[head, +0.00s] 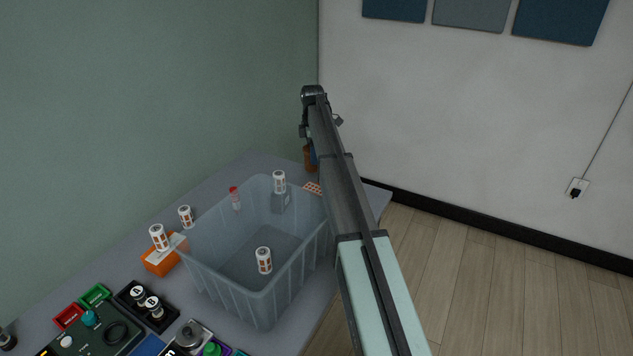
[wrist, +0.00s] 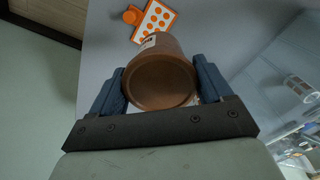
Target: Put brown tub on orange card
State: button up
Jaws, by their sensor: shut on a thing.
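The brown tub (wrist: 163,75) is between the two blue fingers of my gripper (wrist: 160,84) in the wrist view, its round end facing the camera. My gripper is shut on it. In the head view a sliver of the brown tub (head: 308,158) shows left of my arm, which hides most of it and the gripper. The orange card (wrist: 154,20), with a dotted pattern, lies on the table just beyond the tub in the wrist view. In the head view the card (head: 312,187) is partly hidden behind the bin and my arm. I cannot tell the tub's height above the table.
A large translucent bin (head: 250,302) stands on the grey table (head: 215,186), with a white-labelled cylinder (head: 264,260) inside. An orange box (head: 160,262), more cylinders and a black holder (head: 147,306) are to its left. A red-capped bottle (head: 235,198) is also near the bin.

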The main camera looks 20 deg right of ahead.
jog(key=shift+n, duration=0.6)
jog(key=shift+f, duration=0.3)
send_over(313, 191)
jog(key=shift+f, duration=4.75)
jog(key=o, duration=1.1)
jog(key=shift+f, duration=0.1)
jog(key=shift+c, duration=0.2)
notch_tip(313, 191, up, 12)
jog(key=shift+r, duration=0.15)
